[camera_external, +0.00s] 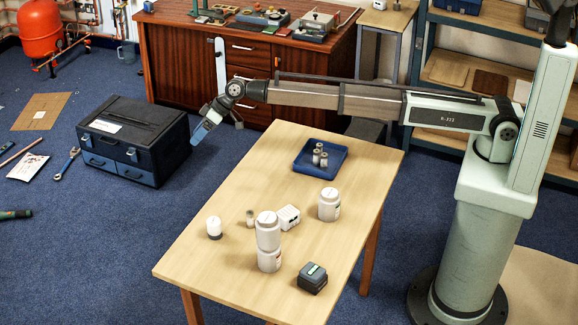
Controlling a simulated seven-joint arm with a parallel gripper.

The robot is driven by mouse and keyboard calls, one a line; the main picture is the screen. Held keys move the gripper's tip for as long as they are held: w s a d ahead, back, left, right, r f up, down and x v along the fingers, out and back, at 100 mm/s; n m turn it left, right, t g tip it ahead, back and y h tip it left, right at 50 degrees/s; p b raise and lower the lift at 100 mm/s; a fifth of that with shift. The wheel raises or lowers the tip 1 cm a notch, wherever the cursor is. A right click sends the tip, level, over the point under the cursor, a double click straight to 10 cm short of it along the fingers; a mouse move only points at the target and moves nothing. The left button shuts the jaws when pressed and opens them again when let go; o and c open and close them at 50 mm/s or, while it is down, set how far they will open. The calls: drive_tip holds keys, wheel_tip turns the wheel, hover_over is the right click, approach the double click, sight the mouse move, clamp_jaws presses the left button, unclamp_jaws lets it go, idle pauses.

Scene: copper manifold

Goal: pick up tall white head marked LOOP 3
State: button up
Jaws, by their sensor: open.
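Several white capped cylinders stand upright on the wooden table. The tallest white form (268,238) is near the front middle; it looks like one body above another, and I cannot tell whether it is one piece or two. A wide white cylinder (329,206) stands to its right and farther back. A short white one with a dark base (214,228) stands to its left. Markings are too small to read, so I cannot tell which is LOOP 3. My gripper (213,124) is open and empty, above and beyond the table's far left edge, apart from all of them.
A small white box (289,217) and a small grey cylinder (250,218) sit close behind the tallest form. A dark box (312,278) is at front right. A blue tray (307,168) with metal fittings is at the back. The table's left front is clear.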

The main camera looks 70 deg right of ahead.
drive_tip(key=s+a+r+n+g+h, duration=0.1)
drive_tip(key=s+a+n+g, duration=0.1)
drive_tip(key=s+a+n, duration=0.45)
drive_tip(key=s+a+n+g+h, duration=0.2)
drive_tip(key=s+a, duration=0.1)
drive_tip(key=a, duration=0.7)
wheel_tip(320, 180, up, 3)
drive_tip(key=n+g+h, duration=0.2)
drive_tip(key=n+h, duration=0.1)
drive_tip(key=n, duration=0.4)
hover_over(213, 220)
drive_tip(key=shift+m, duration=0.35)
drive_tip(key=f, duration=0.7)
drive_tip(key=shift+d+f, duration=0.2)
drive_tip(key=shift+d, duration=0.15)
drive_tip(key=shift+a+f, duration=0.15)
drive_tip(key=shift+f, duration=1.2)
drive_tip(key=shift+a+f, duration=0.1)
drive_tip(key=shift+f, duration=1.25)
drive_tip(key=shift+c, duration=0.2)
drive_tip(key=c, duration=1.1)
drive_tip(key=shift+r, duration=0.1)
drive_tip(key=shift+c, duration=0.2)
